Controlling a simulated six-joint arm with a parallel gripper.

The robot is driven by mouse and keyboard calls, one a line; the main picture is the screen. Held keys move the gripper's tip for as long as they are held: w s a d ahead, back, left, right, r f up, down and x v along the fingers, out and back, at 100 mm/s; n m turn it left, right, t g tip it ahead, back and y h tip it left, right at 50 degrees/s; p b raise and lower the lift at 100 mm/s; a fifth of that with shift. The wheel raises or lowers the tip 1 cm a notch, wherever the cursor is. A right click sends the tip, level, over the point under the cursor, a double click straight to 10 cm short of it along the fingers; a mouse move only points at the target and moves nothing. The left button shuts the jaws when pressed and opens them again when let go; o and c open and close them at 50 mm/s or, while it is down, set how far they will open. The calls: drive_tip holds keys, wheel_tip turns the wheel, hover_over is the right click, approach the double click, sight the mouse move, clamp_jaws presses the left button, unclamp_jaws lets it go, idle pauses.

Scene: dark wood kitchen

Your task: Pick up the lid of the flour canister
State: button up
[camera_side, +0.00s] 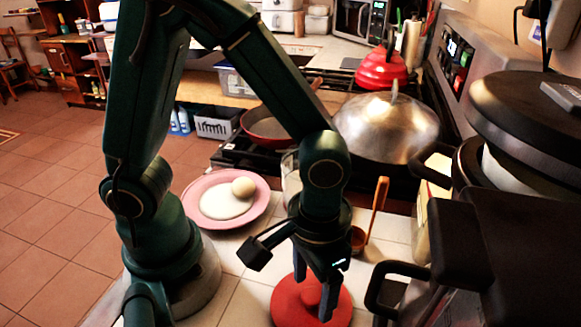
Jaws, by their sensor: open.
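A red round lid (285,308) with a raised red knob (312,290) lies low on the tiled counter, at the bottom of the view. The body of the canister under it cannot be made out. My gripper (314,294) points down over the lid, open, with one dark finger to the left of the knob and the other to its right and nearer the camera. The fingers partly hide the knob and lid. Whether they touch either cannot be told.
A pink plate (262,206) with white contents and a pale ball stands behind left. A wooden ladle (378,205) stands behind right. A large domed metal lid (385,128) and a red pan (268,125) are on the stove. Dark pots (530,130) crowd the right.

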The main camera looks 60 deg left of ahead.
drive_tip(key=shift+f, duration=0.25)
clamp_jaws()
drive_tip(key=shift+r, duration=0.1)
